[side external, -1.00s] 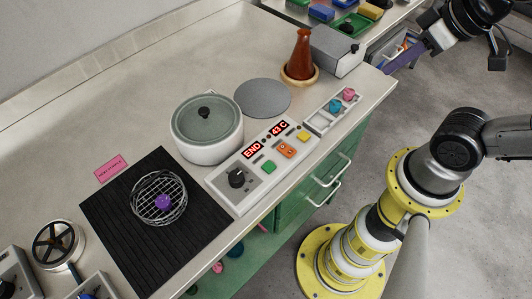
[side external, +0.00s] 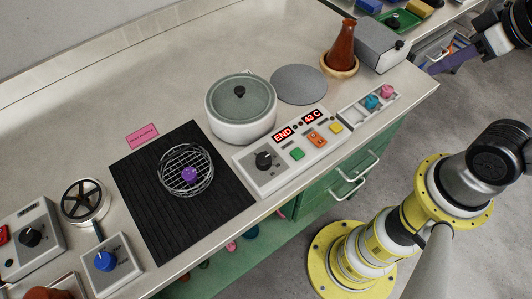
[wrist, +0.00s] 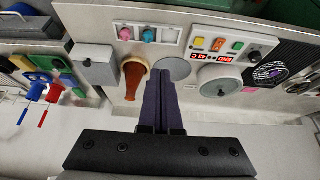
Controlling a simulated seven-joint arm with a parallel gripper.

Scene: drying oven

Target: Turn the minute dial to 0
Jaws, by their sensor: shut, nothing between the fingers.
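The control panel (side external: 300,155) is a white box with red displays reading END and 43 C. Its black dial (side external: 264,160) is at the left end, beside green, orange and yellow buttons. This dial also shows in the wrist view (wrist: 254,56). I cannot read any minute marks around it or tell exactly where it points. My gripper (side external: 432,69) has purple fingers and is high at the right in the side view, away from the panel. In the wrist view the fingers (wrist: 160,88) are together and empty, to the left of the panel.
A lidded white pot (side external: 240,108) stands right behind the panel. A brown flask (side external: 342,42), a grey disc (side external: 299,84) and a grey box (side external: 382,45) are nearby. A blue knob (side external: 105,260) and a black knob (side external: 30,237) sit on separate boxes at left.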

